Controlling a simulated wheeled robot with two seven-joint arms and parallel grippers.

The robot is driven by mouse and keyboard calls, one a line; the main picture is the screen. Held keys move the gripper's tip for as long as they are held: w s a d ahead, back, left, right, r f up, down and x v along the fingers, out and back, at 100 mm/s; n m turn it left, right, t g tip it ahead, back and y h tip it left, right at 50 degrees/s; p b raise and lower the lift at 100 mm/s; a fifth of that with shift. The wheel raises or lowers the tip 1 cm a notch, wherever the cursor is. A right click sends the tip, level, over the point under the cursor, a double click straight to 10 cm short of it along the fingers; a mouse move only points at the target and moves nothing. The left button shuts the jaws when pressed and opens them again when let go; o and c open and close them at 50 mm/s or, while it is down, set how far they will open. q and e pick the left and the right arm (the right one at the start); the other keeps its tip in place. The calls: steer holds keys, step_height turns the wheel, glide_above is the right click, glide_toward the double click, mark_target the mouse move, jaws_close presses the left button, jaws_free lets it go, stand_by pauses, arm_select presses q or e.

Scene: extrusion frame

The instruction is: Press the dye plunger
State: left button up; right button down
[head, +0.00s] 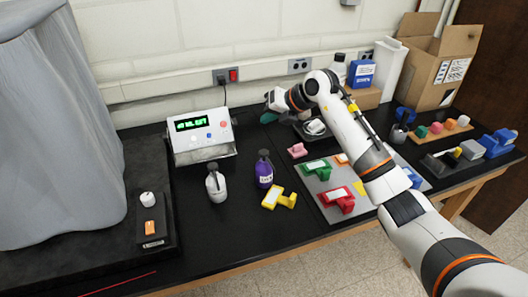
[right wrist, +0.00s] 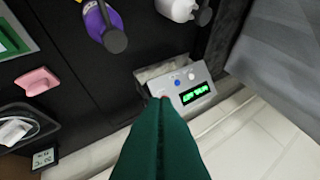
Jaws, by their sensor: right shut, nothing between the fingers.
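A white control box (head: 202,137) with a green lit display stands against the back wall. Its sloped face carries a blue button (head: 208,136), a white one and a red button (head: 223,124). No part is clearly marked as the dye plunger. My right gripper (head: 268,116) is shut and empty, right of the box and apart from it in the head view. In the right wrist view its green fingers (right wrist: 161,102) point toward the box (right wrist: 195,84), and their tips overlap the red button's edge. Contact cannot be told. My left gripper is not in view.
A purple bottle (head: 264,172) and a white bottle (head: 215,185) stand in front of the box. A pink block (head: 298,150), a yellow piece (head: 279,198) and a grey mat with coloured pieces lie to the right. A grey draped shape (head: 50,130) fills the left.

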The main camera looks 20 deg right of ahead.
steer(key=shift+f, duration=0.2)
steer(key=b, duration=0.6)
glide_toward(264, 151)
steer(key=w+a, duration=0.1)
steer(key=w+a+f, duration=0.1)
steer(key=w, duration=0.1)
steer(key=w+a+f, duration=0.1)
steer(key=shift+w+a, duration=0.25)
steer(key=shift+f, duration=0.45)
stand_by(0.8)
steer(key=shift+f, duration=0.4)
steer(key=shift+f+b, duration=0.7)
steer(key=shift+f, duration=0.2)
stand_by(0.8)
steer(key=shift+r, duration=0.1)
steer(key=shift+r+p, duration=0.85)
steer(key=shift+r, duration=0.35)
